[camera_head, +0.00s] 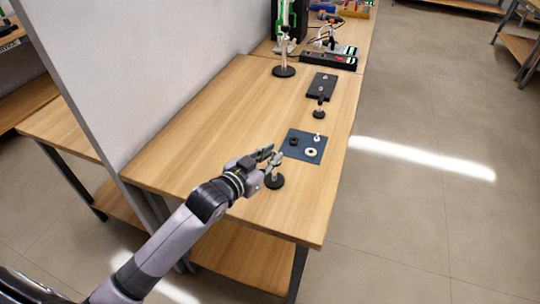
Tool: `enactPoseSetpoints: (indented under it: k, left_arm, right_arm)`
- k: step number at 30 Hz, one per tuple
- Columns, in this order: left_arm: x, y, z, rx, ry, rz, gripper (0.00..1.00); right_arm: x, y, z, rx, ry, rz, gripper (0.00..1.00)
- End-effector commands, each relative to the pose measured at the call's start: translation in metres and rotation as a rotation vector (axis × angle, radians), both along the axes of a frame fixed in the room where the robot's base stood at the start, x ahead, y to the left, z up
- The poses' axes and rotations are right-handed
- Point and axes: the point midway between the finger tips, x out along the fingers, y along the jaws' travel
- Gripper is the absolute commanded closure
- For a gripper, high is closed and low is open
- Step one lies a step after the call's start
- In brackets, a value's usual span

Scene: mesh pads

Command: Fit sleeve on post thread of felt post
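My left gripper (273,154) reaches in from the lower left over the near part of the table. Its two fingers look apart, with no held thing visible between them. A post with a round black base (274,182) stands right beneath the gripper, its upper part partly hidden by the fingers. I cannot tell if they touch. On the dark blue mat (291,152) lie a black ring (294,141), a cream ring (312,152) and a small white piece (317,137). I cannot tell which is the sleeve. My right gripper is not in view.
A black plate (321,86) and a small black-based piece (319,113) stand beyond the mat. A taller post (284,71) stands at the back left. Devices (329,59) fill the far end. A grey partition (150,70) borders the left. The table's left middle is clear.

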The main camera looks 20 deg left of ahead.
Motion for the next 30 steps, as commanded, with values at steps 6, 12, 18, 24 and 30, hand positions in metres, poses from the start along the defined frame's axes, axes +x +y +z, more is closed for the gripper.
enactPoseSetpoints:
  k: [6,12,18,24,30]
  left_arm:
    - [0.000,0.000,0.000,0.000,0.000,0.000,0.67]
    - [0.000,0.000,0.000,0.000,0.000,0.000,0.64]
    - [-0.004,0.001,0.001,0.000,0.000,0.000,0.64]
    - [-0.030,0.009,0.006,0.002,0.002,-0.001,0.64]
    - [-0.069,0.020,0.014,0.001,0.004,0.000,0.64]
  right_arm:
    - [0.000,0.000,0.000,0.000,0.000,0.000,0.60]
    - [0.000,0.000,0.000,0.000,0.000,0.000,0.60]
    - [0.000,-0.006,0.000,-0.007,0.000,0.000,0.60]
    - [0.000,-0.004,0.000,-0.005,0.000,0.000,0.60]
    - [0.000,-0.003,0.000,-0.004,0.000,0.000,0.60]
